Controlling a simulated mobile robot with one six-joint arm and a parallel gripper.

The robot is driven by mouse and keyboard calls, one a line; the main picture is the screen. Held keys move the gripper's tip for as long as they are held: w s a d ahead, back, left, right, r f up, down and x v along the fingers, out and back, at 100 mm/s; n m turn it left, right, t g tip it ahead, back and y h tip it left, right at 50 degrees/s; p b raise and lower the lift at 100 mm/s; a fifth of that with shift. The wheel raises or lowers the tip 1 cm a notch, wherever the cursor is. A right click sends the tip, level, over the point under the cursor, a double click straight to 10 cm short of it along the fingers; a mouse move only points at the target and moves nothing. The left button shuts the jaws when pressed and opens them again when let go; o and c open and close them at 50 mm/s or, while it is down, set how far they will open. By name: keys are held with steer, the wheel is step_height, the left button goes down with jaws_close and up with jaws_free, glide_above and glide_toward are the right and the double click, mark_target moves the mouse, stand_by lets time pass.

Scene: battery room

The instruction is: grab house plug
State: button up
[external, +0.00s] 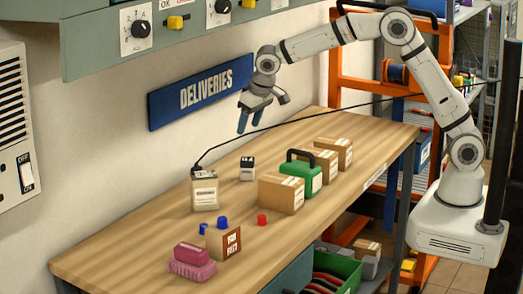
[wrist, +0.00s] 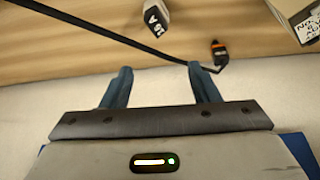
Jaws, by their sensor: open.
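A black plug with an orange band (wrist: 219,54) lies near the wall side of the wooden table in the wrist view, at the end of a black cable (wrist: 90,24). I take it for the house plug. In the external view the cable end (external: 197,167) is small and dark, just behind a cream battery-like box (external: 204,192). My gripper (external: 249,127) hangs above the table's far part, in front of the blue sign. In the wrist view my gripper (wrist: 160,69) is open and empty, with the plug beyond and right of its right finger, apart from it.
A small black-and-white block (external: 247,169) stands near the plug, also in the wrist view (wrist: 158,22). Cardboard boxes (external: 281,195) and a green case (external: 303,174) line the table's right side. The blue DELIVERIES sign (external: 200,92) is on the wall beside my gripper.

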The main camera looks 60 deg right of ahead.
steer(key=w+a+f+p, duration=0.2)
steer(key=w+a+f, duration=0.6)
steer(key=a, duration=0.4)
steer(key=shift+t, duration=0.4)
steer(key=x, duration=0.2)
steer(key=p+x, duration=0.1)
steer(key=x, duration=0.2)
steer(key=p+x, duration=0.1)
steer(key=x, duration=0.1)
steer(key=shift+s+d+f, duration=0.1)
steer(key=shift+d+f, duration=0.1)
steer(key=shift+f, duration=0.25)
steer(key=c, duration=1.1)
steer(key=shift+r, duration=0.1)
